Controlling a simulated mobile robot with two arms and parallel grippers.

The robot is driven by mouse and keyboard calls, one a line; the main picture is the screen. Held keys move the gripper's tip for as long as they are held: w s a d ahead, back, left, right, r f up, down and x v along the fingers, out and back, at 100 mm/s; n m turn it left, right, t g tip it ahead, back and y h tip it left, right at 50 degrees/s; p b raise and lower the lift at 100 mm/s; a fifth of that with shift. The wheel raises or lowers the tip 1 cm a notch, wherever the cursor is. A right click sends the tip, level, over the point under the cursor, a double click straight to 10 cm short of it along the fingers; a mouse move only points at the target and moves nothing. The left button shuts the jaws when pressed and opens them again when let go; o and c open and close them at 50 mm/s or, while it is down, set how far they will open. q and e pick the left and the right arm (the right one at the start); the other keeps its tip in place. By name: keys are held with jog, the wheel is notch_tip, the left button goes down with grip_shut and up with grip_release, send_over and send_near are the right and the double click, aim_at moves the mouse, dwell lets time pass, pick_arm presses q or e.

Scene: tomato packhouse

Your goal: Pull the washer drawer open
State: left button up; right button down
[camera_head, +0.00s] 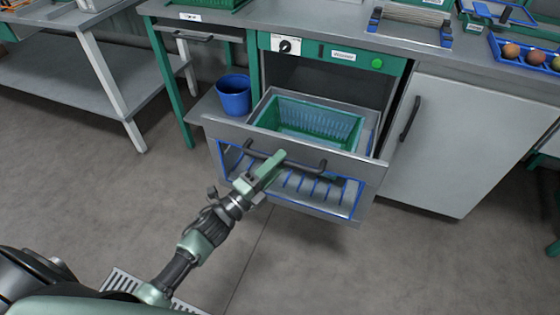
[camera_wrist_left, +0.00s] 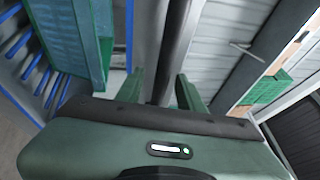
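The washer drawer (camera_head: 222,128) stands pulled out of the cabinet under the counter, below a panel with a knob, a label and a green button. A green basket (camera_head: 352,133) sits inside it. A dark bar handle (camera_head: 305,167) runs across the drawer front. My left gripper (camera_head: 268,166) is at the left part of this handle. In the left wrist view the handle (camera_wrist_left: 174,45) passes between the two green fingers (camera_wrist_left: 160,88), which stand apart with a visible gap on one side. Whether a finger touches the bar is not clear. My right gripper is not in view.
A blue bin (camera_head: 234,98) stands left of the drawer on a low shelf. A closed grey cabinet door (camera_head: 465,140) is on the right. A blue tray (camera_head: 495,50) with several tomatoes is on the counter. The floor in front is clear.

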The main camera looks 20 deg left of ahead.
pick_arm(q)
jog(key=v, duration=0.6)
jog(key=shift+s+a, duration=0.15)
jog(key=shift+s, duration=0.2)
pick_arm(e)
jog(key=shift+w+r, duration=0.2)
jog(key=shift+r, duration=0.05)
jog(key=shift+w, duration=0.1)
